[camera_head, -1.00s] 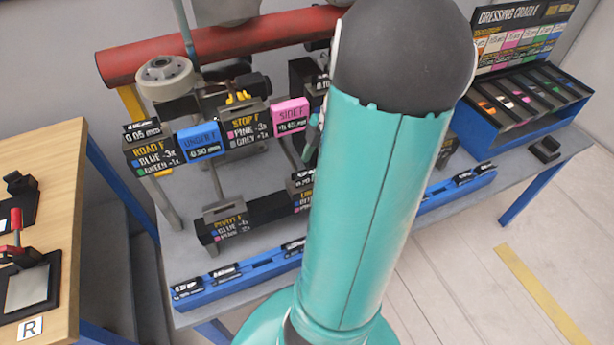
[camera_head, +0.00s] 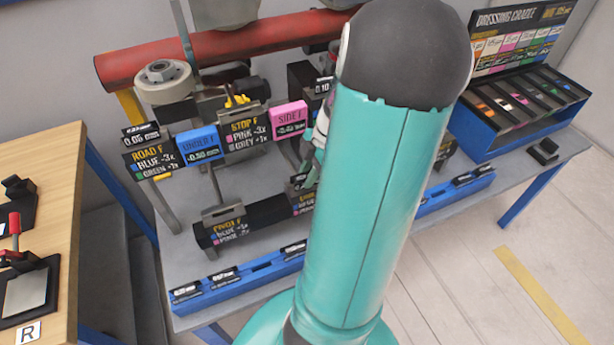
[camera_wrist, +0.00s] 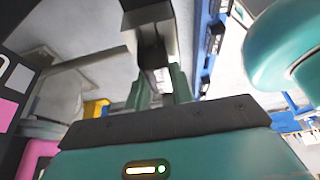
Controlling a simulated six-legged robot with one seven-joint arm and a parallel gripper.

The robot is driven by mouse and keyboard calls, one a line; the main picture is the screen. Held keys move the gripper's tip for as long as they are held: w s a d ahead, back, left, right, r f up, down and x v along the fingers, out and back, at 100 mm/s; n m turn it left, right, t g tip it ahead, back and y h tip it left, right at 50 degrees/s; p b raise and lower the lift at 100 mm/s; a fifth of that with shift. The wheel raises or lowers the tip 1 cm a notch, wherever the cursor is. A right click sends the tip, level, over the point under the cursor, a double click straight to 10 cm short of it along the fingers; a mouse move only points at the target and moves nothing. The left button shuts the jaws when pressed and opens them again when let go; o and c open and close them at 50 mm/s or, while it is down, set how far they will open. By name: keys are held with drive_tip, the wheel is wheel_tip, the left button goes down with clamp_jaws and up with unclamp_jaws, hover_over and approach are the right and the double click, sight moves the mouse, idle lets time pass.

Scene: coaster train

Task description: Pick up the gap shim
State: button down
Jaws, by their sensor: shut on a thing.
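My gripper (camera_wrist: 159,88) shows in the wrist view, with its two green fingers close together around a narrow dark piece. I take this piece to be the gap shim (camera_wrist: 155,78); little of it shows between the fingers. A grey block (camera_wrist: 148,14) stands just beyond the fingertips, and I cannot tell whether the shim touches it. In the head view my gripper (camera_head: 315,150) is mostly hidden behind my arm, beside the pink SIDE F sign, and the shim cannot be made out.
The grey bench carries the BLUE-3x ROAD F sign (camera_head: 154,157), the blue sign (camera_head: 200,147), the STOP F sign (camera_head: 245,130) and the pink sign (camera_head: 288,118). A blue rail (camera_head: 240,275) runs along the front. The dressing cradle (camera_head: 485,135) is at right.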

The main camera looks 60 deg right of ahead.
drive_tip(key=shift+r, duration=0.15)
drive_tip(key=shift+r, duration=0.2)
wheel_tip(320, 180, up, 2)
drive_tip(key=shift+r, duration=0.1)
drive_tip(key=s+a+r, duration=0.3)
drive_tip(key=a+r, duration=0.3)
drive_tip(key=r, duration=0.1)
drive_tip(key=s+a+r, duration=0.4)
drive_tip(key=a+r, duration=0.2)
drive_tip(key=r, duration=0.1)
drive_tip(key=shift+r, duration=0.35)
idle(0.3)
